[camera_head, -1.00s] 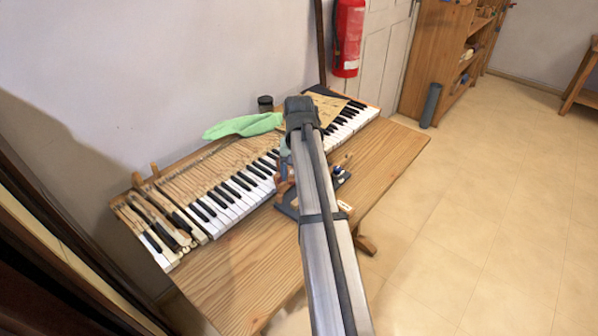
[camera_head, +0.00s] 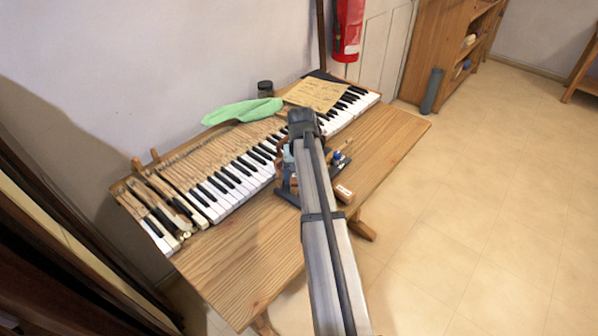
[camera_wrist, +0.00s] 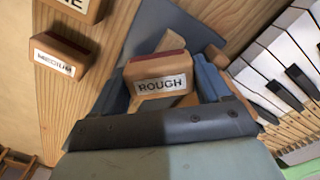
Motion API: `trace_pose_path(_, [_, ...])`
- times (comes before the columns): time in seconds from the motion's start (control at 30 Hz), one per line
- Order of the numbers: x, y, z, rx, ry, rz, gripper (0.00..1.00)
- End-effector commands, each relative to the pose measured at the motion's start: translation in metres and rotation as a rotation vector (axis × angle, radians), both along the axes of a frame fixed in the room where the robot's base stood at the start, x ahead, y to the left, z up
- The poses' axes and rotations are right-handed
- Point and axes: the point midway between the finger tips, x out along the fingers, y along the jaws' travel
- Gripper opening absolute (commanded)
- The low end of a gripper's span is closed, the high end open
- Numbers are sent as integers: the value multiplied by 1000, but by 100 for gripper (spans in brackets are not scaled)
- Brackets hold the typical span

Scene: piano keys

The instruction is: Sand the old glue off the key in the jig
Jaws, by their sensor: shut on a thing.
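My gripper (camera_wrist: 160,82) is shut on a wooden sanding block labelled ROUGH (camera_wrist: 158,84), with a dark red strip along its far edge in the wrist view. The block is between the two blue fingers, over a dark board (camera_wrist: 150,35). In the head view, my arm hides the block and most of the gripper above the dark board (camera_head: 288,196) at the table's front.
A block labelled MEDIUM (camera_wrist: 58,56) and another ending in NE (camera_wrist: 78,8) lie on the wooden table (camera_head: 240,260). The keyboard (camera_head: 240,180) runs behind, with a green cloth (camera_head: 240,111) and a paper sheet (camera_head: 315,94) on it. The table's front left is clear.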

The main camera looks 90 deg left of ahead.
Motion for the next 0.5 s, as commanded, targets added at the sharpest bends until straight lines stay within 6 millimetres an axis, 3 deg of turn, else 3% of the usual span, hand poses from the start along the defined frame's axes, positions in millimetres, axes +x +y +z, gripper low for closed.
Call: trace_pose_path(0.5, [34,36,-1,-1,0,-1,48])
